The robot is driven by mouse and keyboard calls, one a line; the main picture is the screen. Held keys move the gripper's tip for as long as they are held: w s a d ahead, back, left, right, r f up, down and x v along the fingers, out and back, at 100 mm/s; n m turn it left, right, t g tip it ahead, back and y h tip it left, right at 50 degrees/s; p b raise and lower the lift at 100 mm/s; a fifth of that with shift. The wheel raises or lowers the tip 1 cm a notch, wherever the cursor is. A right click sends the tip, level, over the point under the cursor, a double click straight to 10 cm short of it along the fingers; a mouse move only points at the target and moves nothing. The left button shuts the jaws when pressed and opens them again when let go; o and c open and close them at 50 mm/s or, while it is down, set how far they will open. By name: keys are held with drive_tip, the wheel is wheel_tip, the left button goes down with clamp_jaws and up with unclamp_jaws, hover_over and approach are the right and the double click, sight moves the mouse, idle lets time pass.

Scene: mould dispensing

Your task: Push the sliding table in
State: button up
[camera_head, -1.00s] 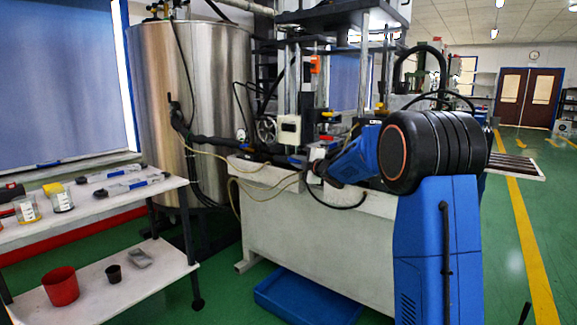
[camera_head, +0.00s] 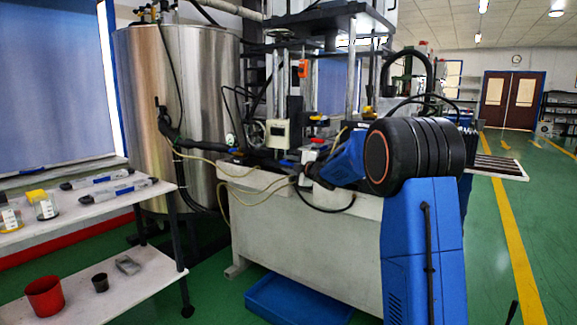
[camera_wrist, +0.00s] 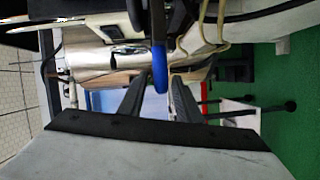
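The machine (camera_head: 300,230) with the sliding table stands in the middle of the head view, a pale bench-like body with metal columns above. Which part of its top is the sliding table, and how far out it stands, I cannot tell. My blue arm with a black joint reaches left across its front edge. My gripper (camera_wrist: 160,80) shows as two dark fingers standing apart in the wrist view. A blue-ended bar (camera_wrist: 160,66) lies in line with the gap between the fingertips. Whether they touch it is unclear. In the head view the fingers are too small and hidden to make out.
A white two-level shelf (camera_head: 95,212) at left holds jars, tools, a red cup (camera_head: 45,296) and a dark cup. A steel tank (camera_head: 175,100) stands behind. A blue tray (camera_head: 295,298) lies below the machine. Loose hoses hang at its front. Green floor is free at right.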

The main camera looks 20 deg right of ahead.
drive_tip(key=v, duration=1.7)
drive_tip(key=shift+s, duration=0.2)
drive_tip(key=shift+w, duration=0.1)
drive_tip(key=x, duration=1.7)
drive_tip(key=shift+w, duration=0.1)
clamp_jaws()
